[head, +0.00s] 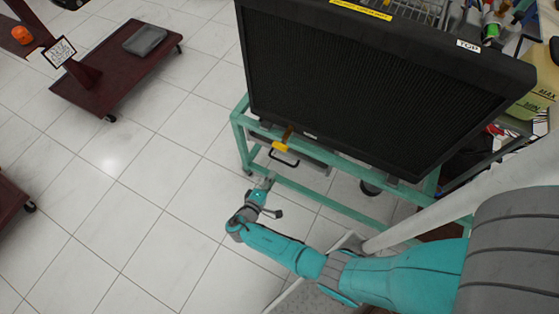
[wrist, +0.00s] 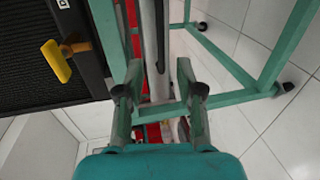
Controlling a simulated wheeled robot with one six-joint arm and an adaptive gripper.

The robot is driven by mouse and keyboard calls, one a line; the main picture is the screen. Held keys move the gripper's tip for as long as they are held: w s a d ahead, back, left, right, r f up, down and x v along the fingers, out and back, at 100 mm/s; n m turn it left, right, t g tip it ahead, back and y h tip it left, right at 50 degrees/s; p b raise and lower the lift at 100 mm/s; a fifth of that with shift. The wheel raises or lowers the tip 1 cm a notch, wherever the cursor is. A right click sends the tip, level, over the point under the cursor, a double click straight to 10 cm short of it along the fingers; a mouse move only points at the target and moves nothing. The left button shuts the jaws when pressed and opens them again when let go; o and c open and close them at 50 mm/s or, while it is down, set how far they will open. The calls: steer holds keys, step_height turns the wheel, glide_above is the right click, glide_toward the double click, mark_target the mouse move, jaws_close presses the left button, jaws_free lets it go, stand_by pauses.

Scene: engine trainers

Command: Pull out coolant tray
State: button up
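The coolant tray (head: 313,163) is a shallow grey tray under the black radiator, inside the teal frame. Its dark loop handle (head: 284,159) sticks out at the front, below a yellow drain tap (head: 280,146). My gripper (head: 268,181) is in front of the frame, below and slightly left of the handle in the head view, apart from it. In the wrist view my gripper (wrist: 160,80) has its two fingers spread with nothing gripped. A narrow grey edge shows beyond the gap; I cannot tell whether it is the tray. The tap (wrist: 57,62) is at the left there.
The teal frame (head: 240,135) and radiator (head: 370,85) stand close to my arm. Frame bars (wrist: 265,50) and a caster are at right in the wrist view. A dark red stand (head: 110,75) is at upper left; tiled floor (head: 150,200) between is clear.

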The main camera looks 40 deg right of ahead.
mark_target(283, 162)
steer(key=x, duration=1)
steer(key=shift+c, duration=0.3)
jaws_close()
